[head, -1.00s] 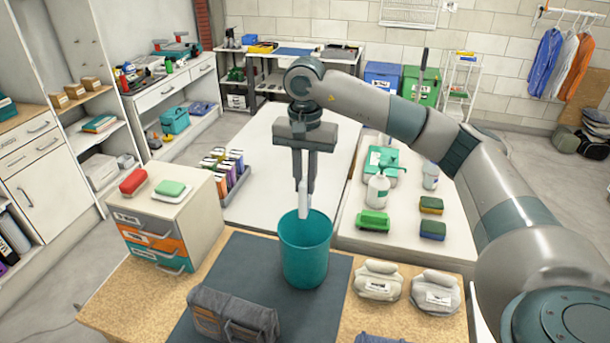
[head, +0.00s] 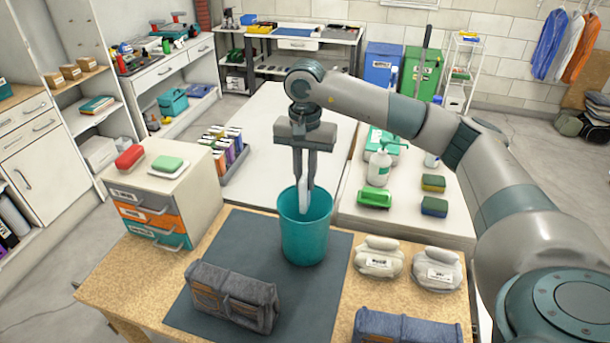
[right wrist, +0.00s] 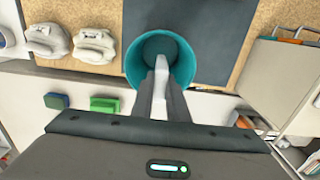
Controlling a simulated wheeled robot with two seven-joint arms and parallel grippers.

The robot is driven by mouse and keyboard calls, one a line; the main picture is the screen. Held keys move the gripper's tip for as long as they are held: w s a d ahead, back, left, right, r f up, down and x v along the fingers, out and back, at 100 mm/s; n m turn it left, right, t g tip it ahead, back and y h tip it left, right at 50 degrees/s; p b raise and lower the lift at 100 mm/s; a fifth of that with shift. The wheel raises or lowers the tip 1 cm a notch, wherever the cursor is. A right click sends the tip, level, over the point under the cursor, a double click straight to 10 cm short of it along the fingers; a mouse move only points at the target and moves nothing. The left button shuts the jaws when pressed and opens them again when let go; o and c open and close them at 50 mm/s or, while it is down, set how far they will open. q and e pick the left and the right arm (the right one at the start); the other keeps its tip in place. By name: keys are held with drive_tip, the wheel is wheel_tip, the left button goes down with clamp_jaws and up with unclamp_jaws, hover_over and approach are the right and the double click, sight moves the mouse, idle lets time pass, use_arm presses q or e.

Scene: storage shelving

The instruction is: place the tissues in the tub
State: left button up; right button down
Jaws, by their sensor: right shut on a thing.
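The teal tub (head: 304,236) stands upright on the dark mat at the middle of the table. It also shows in the right wrist view (right wrist: 186,68), its mouth facing the camera. My right gripper (head: 304,196) points down over the tub and is shut on a white, narrow item, which I take to be the tissues (head: 303,196). In the right wrist view the tissues (right wrist: 160,85) stick out past the fingertips over the tub's mouth. In the head view their lower end is at or just inside the tub's rim. My left gripper is not in view.
A dark folded fabric bundle (head: 232,297) lies on the mat (head: 200,322) left of the tub. Two pale bundles (head: 378,257) sit to its right. A small drawer unit (head: 190,205) stands at the left. Bottles and sponges (head: 433,183) lie on the white table behind.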

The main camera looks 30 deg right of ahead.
drive_tip(key=c, duration=1.6)
unclamp_jaws()
drive_tip(key=shift+c, duration=0.2)
drive_tip(key=shift+r+p, duration=1.4)
drive_tip(key=shift+r, duration=2.15)
drive_tip(key=shift+a+f, duration=0.1)
